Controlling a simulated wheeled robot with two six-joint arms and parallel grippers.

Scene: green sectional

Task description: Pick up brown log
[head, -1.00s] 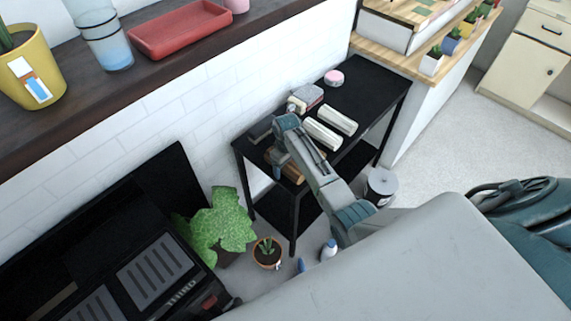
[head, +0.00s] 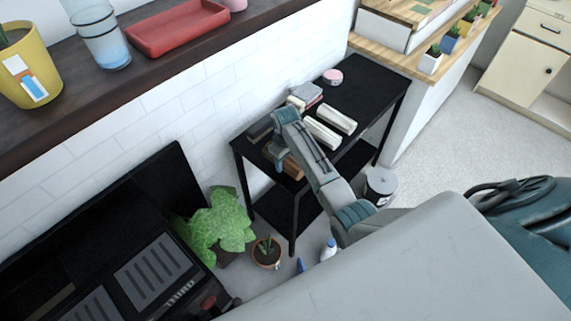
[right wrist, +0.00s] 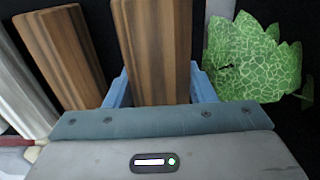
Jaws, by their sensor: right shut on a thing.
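A brown log (right wrist: 157,50) with wood grain stands out between the two blue fingers of my right gripper (right wrist: 160,88) in the right wrist view. The gripper is shut on it. A second brown log (right wrist: 62,55) lies to its left, outside the fingers. In the head view my right gripper (head: 277,154) is at the near left end of the black table (head: 368,88), and brown wood (head: 292,167) shows beside it, partly hidden by my arm. I cannot tell in the head view whether the held log touches the table. My left gripper is not in view.
Two pale logs (head: 337,119) lie on the table right of my arm, with small boxes (head: 307,94) and a pink round tin (head: 332,77) behind. A leafy plant (head: 222,222), a potted plant (head: 266,252) and a grill (head: 150,270) stand nearby on the left.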

